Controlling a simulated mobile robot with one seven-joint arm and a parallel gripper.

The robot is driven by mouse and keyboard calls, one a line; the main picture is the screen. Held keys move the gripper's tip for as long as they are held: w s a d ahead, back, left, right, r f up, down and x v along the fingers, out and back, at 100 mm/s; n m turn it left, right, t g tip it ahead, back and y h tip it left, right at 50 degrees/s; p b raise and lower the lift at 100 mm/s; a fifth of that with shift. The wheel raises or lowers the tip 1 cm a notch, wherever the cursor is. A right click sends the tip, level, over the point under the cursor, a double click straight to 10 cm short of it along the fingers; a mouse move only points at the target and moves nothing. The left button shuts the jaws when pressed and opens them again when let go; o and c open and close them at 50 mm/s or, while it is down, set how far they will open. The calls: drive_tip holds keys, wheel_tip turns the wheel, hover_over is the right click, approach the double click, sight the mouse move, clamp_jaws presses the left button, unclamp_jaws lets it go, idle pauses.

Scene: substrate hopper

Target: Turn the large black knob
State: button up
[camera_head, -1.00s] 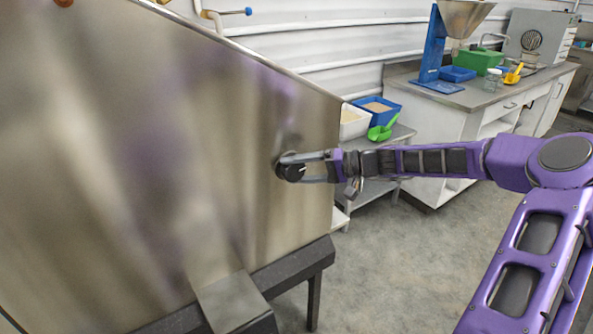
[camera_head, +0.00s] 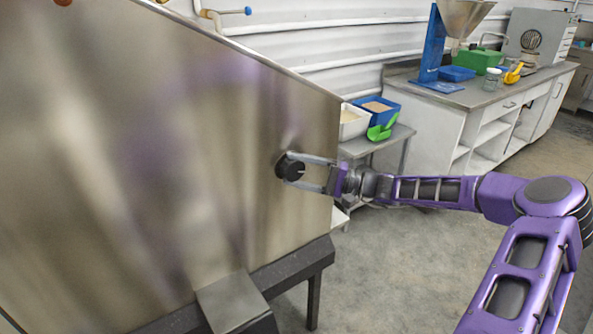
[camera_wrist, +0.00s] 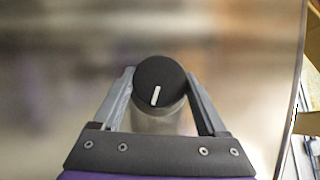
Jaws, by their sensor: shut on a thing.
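The large black knob (camera_head: 290,167) sits on the side of the brushed metal hopper (camera_head: 130,150), near its right edge. In the wrist view the knob (camera_wrist: 158,86) is round, with a white pointer line tilted slightly from vertical, its lower end leaning left. My gripper (camera_head: 296,172) reaches it from the right. Its two fingers lie on opposite sides of the knob and are shut on it. In the wrist view my gripper (camera_wrist: 159,95) has one finger along the left side of the knob and one along the right.
Right of the hopper stands a low metal table with a white bin (camera_head: 353,121), a blue bin (camera_head: 378,108) and a green scoop (camera_head: 383,127). A white workbench (camera_head: 470,97) stands behind. The grey floor (camera_head: 400,270) below my arm is clear.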

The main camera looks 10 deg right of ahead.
idle(0.3)
drive_tip(key=o, duration=1.3)
drive_tip(key=shift+d, duration=0.1)
drive_tip(key=v, duration=1.7)
drive_tip(key=shift+d, duration=0.15)
